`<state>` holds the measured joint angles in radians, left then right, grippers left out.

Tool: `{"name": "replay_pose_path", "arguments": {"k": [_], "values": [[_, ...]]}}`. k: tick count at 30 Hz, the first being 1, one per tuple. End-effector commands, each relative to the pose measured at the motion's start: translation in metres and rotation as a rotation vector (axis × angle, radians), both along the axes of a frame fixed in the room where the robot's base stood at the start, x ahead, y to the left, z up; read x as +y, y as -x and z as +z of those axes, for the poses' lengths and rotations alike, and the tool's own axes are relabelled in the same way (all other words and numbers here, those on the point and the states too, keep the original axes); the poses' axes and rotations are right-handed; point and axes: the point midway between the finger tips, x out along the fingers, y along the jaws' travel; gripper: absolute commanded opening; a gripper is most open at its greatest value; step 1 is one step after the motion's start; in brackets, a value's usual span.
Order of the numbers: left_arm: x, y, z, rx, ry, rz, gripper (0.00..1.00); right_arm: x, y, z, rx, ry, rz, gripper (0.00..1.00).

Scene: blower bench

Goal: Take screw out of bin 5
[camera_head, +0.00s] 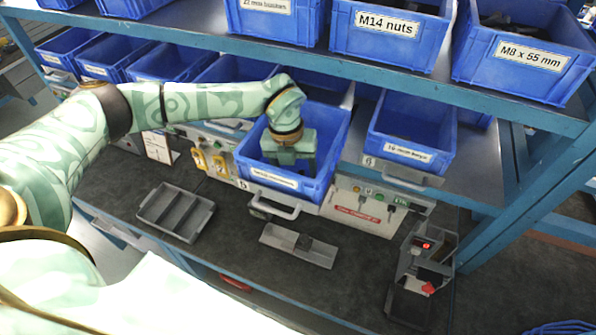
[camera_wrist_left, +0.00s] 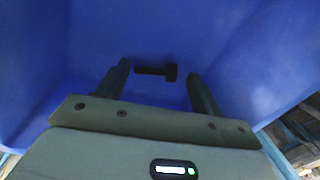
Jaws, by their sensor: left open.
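Bin 5 (camera_head: 292,190) is a blue bin pulled out on the lower shelf, with a 5 at its front left corner. My left gripper (camera_head: 290,160) reaches down into it, and the bin walls partly hide the fingers. In the left wrist view the screw (camera_wrist_left: 152,70) is a dark bolt lying on the blue bin surface, its head to the right. The open fingers of the left gripper (camera_wrist_left: 158,76) stand on either side of it with gaps, apparently not touching it. The screw is not visible in the head view. My right gripper is not in view.
Blue bins stand left and right of bin 5, such as one at the right (camera_head: 408,140). The upper shelf edge (camera_head: 400,80) runs close above the arm. A divided grey tray (camera_head: 175,212) and a shallow grey tray (camera_head: 285,240) lie on the dark bench below.

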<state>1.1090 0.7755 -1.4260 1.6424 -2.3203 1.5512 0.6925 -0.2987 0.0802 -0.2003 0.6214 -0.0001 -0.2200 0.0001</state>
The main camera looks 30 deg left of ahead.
Motion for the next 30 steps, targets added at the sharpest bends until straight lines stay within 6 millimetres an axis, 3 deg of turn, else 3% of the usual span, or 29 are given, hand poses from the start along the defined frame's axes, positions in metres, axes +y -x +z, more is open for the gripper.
{"name": "replay_pose_path", "arguments": {"k": [6,10,11,23,28,30], "values": [[0.000,0.000,-0.001,-0.001,0.001,0.000,0.66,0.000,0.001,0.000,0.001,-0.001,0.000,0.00],[0.000,0.000,-0.001,-0.001,0.001,0.000,0.30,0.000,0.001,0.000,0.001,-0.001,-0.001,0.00],[0.000,0.000,-0.001,-0.001,0.001,0.000,0.27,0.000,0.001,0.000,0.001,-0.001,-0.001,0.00],[0.000,-0.001,0.004,-0.003,0.001,-0.001,0.27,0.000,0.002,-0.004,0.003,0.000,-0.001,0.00],[0.000,-0.002,0.030,-0.008,0.002,-0.001,0.27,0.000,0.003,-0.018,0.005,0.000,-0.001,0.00],[0.015,0.007,0.046,-0.006,-0.001,0.003,0.27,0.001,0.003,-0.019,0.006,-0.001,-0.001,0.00]]}}
